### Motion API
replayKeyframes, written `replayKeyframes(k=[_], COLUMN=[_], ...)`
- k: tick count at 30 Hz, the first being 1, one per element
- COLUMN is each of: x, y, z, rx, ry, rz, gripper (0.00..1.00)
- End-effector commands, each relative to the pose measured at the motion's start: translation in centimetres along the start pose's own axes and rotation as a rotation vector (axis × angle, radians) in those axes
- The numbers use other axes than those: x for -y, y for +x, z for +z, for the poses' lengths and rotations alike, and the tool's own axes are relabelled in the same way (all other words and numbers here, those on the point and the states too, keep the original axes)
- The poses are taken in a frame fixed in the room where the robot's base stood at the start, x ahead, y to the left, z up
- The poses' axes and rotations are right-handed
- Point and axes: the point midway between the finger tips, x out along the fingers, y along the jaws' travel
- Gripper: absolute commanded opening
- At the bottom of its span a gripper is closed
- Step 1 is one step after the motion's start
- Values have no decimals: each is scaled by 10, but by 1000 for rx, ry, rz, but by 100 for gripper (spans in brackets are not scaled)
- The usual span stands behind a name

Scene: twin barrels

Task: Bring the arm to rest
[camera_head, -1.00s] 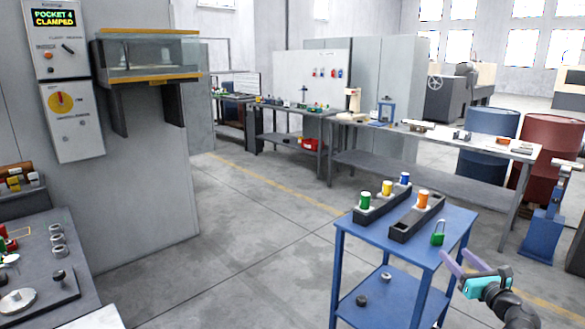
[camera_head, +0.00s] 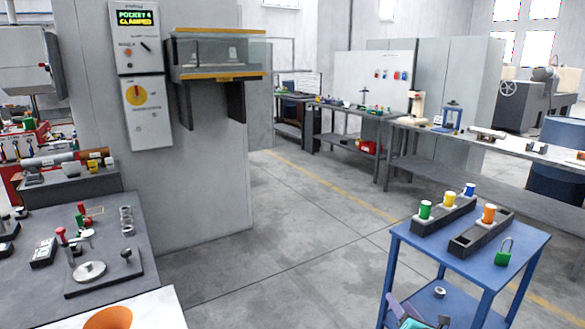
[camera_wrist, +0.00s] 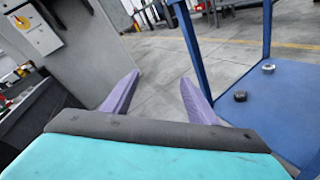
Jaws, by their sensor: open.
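My gripper (camera_wrist: 152,95) shows in the wrist view with its two purple fingers spread wide and nothing between them. In the head view only part of my gripper (camera_head: 400,312) shows at the bottom edge, in front of the blue cart (camera_head: 419,242). In the wrist view the fingers point toward open floor, with a leg of the blue cart (camera_wrist: 192,50) just to the right. I cannot tell the exact gap to that leg. Most of the arm is out of the head view.
The cart's top holds two dark racks with coloured-capped cylinders and a green padlock (camera_head: 503,254). Small parts lie on its lower shelf. A dark workbench (camera_head: 60,225) with fixtures stands at left. A wall panel (camera_head: 135,60) reads "POCKET 4 CLAMPED". The floor (camera_head: 290,225) between is clear.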

Motion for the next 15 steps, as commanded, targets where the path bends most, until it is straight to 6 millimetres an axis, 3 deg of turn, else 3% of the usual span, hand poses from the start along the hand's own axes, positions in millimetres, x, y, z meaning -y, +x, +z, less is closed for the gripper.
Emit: replayKeyframes(k=[1, 8, 15], x=[-4, 0, 18], y=[5, 14, -5], z=[-20, -103, -204], rx=[-14, -57, -99], ry=[51, 324, 651], rz=[-17, -163, -411], gripper=[53, 53, 53])
